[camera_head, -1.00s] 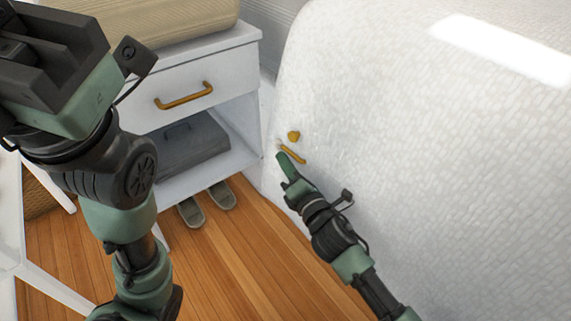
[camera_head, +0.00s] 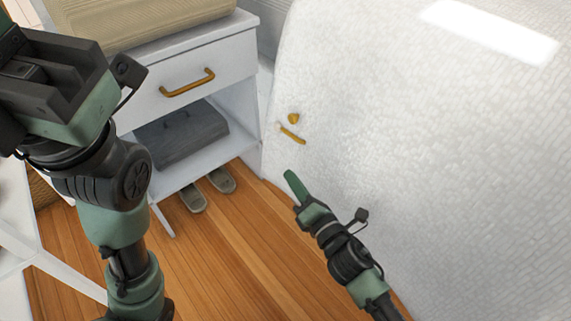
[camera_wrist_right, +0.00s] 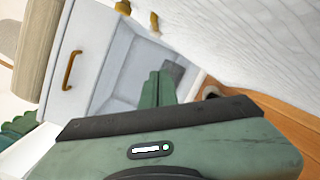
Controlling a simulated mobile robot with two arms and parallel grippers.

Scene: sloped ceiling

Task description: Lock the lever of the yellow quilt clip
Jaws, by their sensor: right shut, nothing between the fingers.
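The yellow quilt clip (camera_head: 293,118) sits on the side of the white quilt, with its slim yellow lever (camera_head: 291,134) slanting just below it. In the right wrist view the clip (camera_wrist_right: 122,7) and the lever (camera_wrist_right: 154,22) show at the top edge, partly cut off. My right gripper (camera_head: 291,178) is shut and empty, below the lever and apart from it. Its green fingers (camera_wrist_right: 157,88) are together in the wrist view. My left gripper (camera_head: 60,85) is at the upper left, far from the clip; its fingers cannot be made out.
A white nightstand (camera_head: 240,52) with a yellow drawer handle (camera_head: 187,82) stands left of the quilt. A grey box (camera_head: 180,135) lies on its open shelf. Slippers (camera_head: 222,180) lie on the wooden floor (camera_head: 235,260). The quilt-covered bed (camera_head: 430,150) fills the right side.

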